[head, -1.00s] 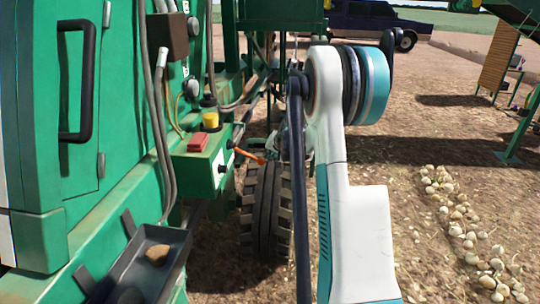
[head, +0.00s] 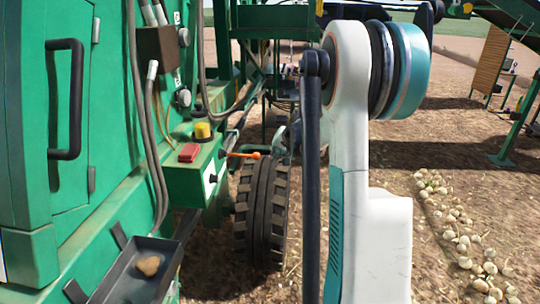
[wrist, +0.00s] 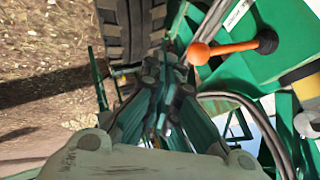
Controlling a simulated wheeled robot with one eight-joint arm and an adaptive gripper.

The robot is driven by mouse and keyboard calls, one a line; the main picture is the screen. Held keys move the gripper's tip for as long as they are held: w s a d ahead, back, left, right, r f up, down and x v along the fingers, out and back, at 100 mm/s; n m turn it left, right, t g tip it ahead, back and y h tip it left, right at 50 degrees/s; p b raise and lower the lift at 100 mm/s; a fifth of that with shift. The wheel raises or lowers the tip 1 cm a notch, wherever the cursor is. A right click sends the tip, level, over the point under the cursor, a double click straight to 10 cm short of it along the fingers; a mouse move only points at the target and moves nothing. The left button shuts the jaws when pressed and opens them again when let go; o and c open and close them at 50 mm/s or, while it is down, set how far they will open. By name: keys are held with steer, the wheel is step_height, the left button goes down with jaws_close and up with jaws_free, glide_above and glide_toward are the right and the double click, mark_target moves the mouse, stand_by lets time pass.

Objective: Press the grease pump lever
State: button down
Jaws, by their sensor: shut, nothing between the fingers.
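The grease pump lever (head: 243,155) is a short orange rod with a ball end. It sticks out to the right from a green box (head: 190,184) on the machine's side, above the tyre. In the wrist view the lever (wrist: 232,47) shows large, with its orange ball toward the fingers and a black boot at its base. My gripper (wrist: 166,77) is shut and empty, with its tips left of and below the ball in that picture, apart from it. In the head view my arm mostly hides the gripper.
A red button (head: 189,152) and a yellow-topped knob (head: 202,131) sit on the green box. A black tyre (head: 262,212) stands below the lever. A dark tray (head: 120,286) holds a brown lump. Hoses hang along the green panel. Onions (head: 459,235) lie on the ground at right.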

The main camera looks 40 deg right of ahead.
steer(key=v, duration=0.2)
steer(key=shift+s+d+r, duration=0.1)
steer(key=shift+s+r, duration=0.05)
steer(key=shift+s, duration=0.25)
stand_by(1.0)
steer(key=w+a+r+g+h+p, duration=0.1)
steer(key=w+a+r+p, duration=0.1)
steer(key=r, duration=0.3)
steer(key=w+a+r+n+g+p, duration=0.1)
steer(key=w+a+r+p, duration=0.1)
steer(key=r, duration=0.4)
steer(key=shift+w+r+h+p, duration=0.25)
steer(key=shift+w+h+p, duration=0.15)
steer(key=shift+p, duration=0.4)
steer(key=shift+f, duration=0.1)
